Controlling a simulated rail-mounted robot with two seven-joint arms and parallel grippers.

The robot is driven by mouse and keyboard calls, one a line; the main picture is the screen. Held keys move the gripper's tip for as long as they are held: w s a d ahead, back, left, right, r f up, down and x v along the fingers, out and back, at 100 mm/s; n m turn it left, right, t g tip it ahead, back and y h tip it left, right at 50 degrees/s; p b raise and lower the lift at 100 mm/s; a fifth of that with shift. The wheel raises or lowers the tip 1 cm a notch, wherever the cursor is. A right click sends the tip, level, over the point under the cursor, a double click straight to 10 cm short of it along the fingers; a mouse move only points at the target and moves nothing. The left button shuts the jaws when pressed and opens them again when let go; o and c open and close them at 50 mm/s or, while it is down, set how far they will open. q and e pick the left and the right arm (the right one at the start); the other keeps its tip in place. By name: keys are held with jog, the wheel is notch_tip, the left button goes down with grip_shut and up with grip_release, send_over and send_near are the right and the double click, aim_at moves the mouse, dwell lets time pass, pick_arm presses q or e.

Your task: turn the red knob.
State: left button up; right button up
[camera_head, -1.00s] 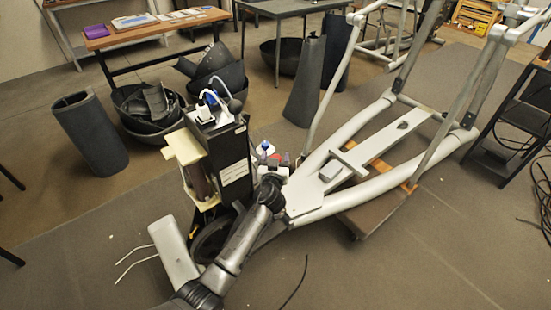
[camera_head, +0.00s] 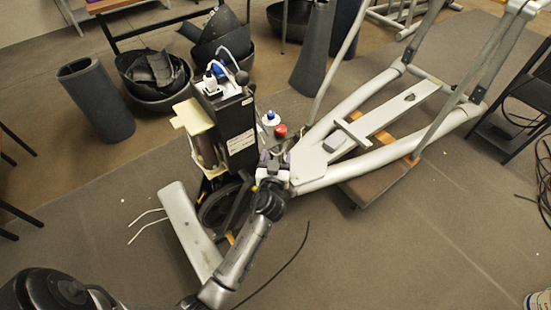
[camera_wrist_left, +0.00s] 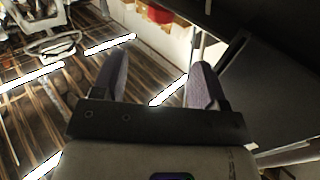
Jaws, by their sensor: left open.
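The red knob (camera_head: 281,131) shows in the head view as a small red round part beside a blue-and-white part, to the right of the black upright housing. My left gripper (camera_head: 273,160) is just below the knob in that view, with a visible gap between them in the picture. In the left wrist view the two fingers of my left gripper (camera_wrist_left: 158,75) stand wide apart with nothing between them. A red patch (camera_wrist_left: 159,12) lies beyond the fingers at the top edge; I cannot tell whether it is the knob. My right gripper is not in view.
The black housing (camera_head: 238,130) stands left of the knob. The grey frame (camera_head: 340,150) of the elliptical machine extends to the right. A detached grey cover (camera_head: 185,225) leans at lower left. Black bowls (camera_head: 155,80) stand behind. The floor at lower right is mostly clear.

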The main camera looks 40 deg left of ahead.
pick_arm(q)
jog(key=shift+s+d, duration=0.35)
jog(key=shift+s, duration=0.2)
jog(key=s+d+r+m+g+h+p, duration=0.3)
jog(key=s+d+r+g+p, duration=0.15)
jog(key=s+p, duration=0.5)
jog(key=s+d+r+m+g+h+p, duration=0.4)
jog(key=s+p, duration=0.3)
jog(key=s, duration=0.5)
jog(key=s+d+r+m+g+h+p, duration=0.2)
jog(key=s+d+r+g+h+p, duration=0.15)
jog(key=s+r+p, duration=0.55)
jog(key=w+d+r+p+v, duration=0.1)
jog(key=w+p+v, duration=0.2)
jog(key=p+v, duration=1.3)
jog(key=w+d+p+v, duration=0.1)
jog(key=w+p+v, duration=0.2)
jog(key=p+v, duration=1.2)
jog(key=r+p, duration=0.1)
jog(key=p, duration=0.2)
jog(key=shift+r+t, duration=0.25)
jog(key=shift+t, duration=0.05)
jog(key=shift+w+a+y, duration=0.1)
jog(key=shift+w+y, duration=0.05)
jog(key=shift+y, duration=0.1)
